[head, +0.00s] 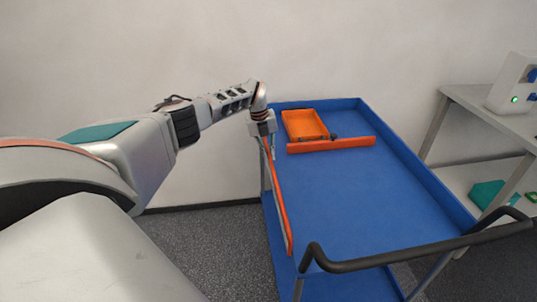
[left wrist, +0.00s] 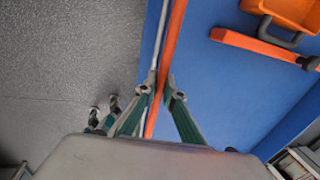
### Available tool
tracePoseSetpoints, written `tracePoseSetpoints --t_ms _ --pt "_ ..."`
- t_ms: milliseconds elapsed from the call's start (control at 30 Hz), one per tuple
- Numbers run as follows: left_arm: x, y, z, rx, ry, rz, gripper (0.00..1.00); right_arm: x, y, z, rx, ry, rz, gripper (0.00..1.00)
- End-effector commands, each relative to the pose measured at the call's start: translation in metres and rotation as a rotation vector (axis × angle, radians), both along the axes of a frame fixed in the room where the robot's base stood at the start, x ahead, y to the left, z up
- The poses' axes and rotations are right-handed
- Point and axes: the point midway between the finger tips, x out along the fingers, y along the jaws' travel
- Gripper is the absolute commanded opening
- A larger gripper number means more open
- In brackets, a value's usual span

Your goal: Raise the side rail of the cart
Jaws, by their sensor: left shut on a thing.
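The cart (head: 340,185) is a blue tray-topped trolley with a black push handle (head: 400,258) at its near end. Its side rail (head: 279,200) is a long orange bar along the left edge, with a thin grey rod beside it. In the left wrist view the rail (left wrist: 172,38) runs between my fingers. My left gripper (head: 264,130) is at the far part of the rail, pointing down. In the left wrist view my left gripper (left wrist: 160,93) has a finger on each side and is shut on the rail. The exact contact is partly hidden. My right gripper is not in view.
An orange bin (head: 304,125) and an orange bar (head: 331,145) are at the far end of the cart. A grey shelf (head: 495,115) with a white device (head: 512,84) stands at the right. A wall is behind; open floor (head: 205,245) lies left of the cart.

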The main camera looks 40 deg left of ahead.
Motion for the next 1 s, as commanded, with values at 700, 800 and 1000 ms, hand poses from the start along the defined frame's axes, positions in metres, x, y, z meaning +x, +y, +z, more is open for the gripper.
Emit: tracePoseSetpoints --t_ms 700,800,1000 --pt "-0.002 0.003 0.026 0.001 -0.005 -0.003 0.25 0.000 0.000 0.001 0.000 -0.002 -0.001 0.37" --pt "-0.005 0.006 0.047 0.001 -0.006 -0.003 0.25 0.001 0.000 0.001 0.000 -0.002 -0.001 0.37" --pt "-0.011 0.010 0.086 0.001 -0.005 -0.002 0.25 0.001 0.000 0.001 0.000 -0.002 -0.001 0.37"
